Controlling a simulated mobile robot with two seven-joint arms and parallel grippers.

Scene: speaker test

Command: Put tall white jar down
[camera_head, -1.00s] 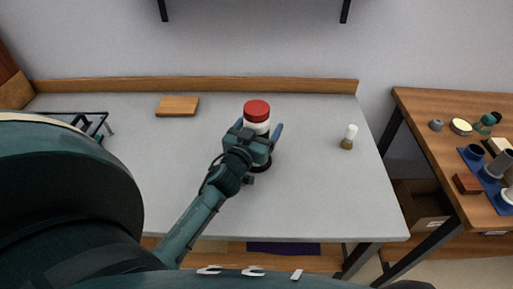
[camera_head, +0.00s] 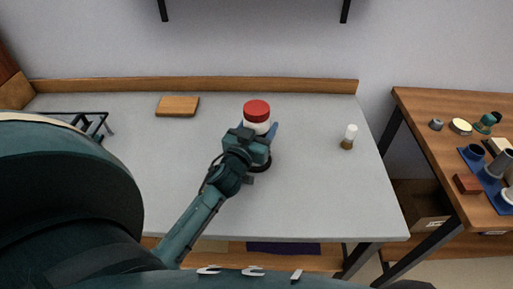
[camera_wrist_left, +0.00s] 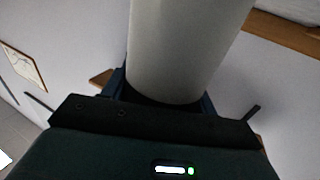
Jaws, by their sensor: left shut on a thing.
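The tall white jar with its red lid (camera_head: 257,112) is upright over the middle of the grey table (camera_head: 200,140). My left gripper (camera_head: 262,138) is shut on the jar, with blue fingers on either side of it. In the left wrist view the white jar body (camera_wrist_left: 185,45) fills the upper middle, between the fingers of the gripper (camera_wrist_left: 165,90). The jar's lower part is hidden behind the gripper in the head view. A dark round shape shows below the gripper; I cannot tell whether the jar touches the table. My right gripper is not in view.
A wooden block (camera_head: 177,106) lies at the back left. A small white-topped bottle (camera_head: 349,137) stands to the right. A dark rack (camera_head: 90,122) is at the left. A wooden side table (camera_head: 440,140) holds several items. The grey table's front right is clear.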

